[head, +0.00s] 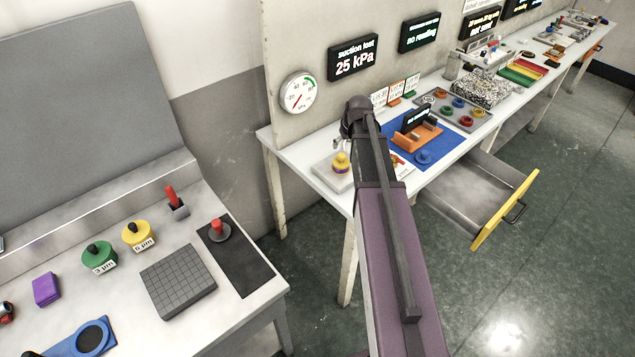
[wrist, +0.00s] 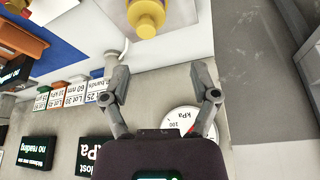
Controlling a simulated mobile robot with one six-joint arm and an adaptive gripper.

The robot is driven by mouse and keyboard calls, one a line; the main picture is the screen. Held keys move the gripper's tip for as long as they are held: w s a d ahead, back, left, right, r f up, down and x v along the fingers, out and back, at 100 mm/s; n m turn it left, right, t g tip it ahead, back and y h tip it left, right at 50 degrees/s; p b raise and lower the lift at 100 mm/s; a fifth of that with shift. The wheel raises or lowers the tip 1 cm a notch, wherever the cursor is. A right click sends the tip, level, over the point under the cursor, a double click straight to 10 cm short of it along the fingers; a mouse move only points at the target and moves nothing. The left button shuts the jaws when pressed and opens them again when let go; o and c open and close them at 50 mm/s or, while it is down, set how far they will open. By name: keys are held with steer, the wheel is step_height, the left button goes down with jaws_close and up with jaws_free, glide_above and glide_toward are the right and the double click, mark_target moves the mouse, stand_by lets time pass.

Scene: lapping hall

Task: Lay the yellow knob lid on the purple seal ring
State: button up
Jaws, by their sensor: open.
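In the head view a yellow knobbed piece (head: 341,166), which looks like the yellow knob lid, stands on a pale plate (head: 328,172) at the near-left end of the long bench. In the wrist view the yellow piece (wrist: 147,18) shows at the top edge, partly cut off. My gripper (wrist: 161,80) is open and empty, with its fingers spread apart and the yellow piece beyond their tips. My arm hides the gripper in the head view.
A blue mat (head: 447,143) with an orange stand (head: 415,139) and a blue knobbed piece (head: 423,157) lies right of my arm. An open drawer (head: 470,200) juts from the bench. A round gauge (head: 298,93) and displays line the wall panel. Another table is at left.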

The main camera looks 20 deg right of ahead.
steer(key=s+a+f+g, duration=0.1)
steer(key=s+a+g, duration=0.3)
steer(key=s+a, duration=1.6)
steer(key=shift+a, duration=0.55)
steer(key=shift+f, duration=0.1)
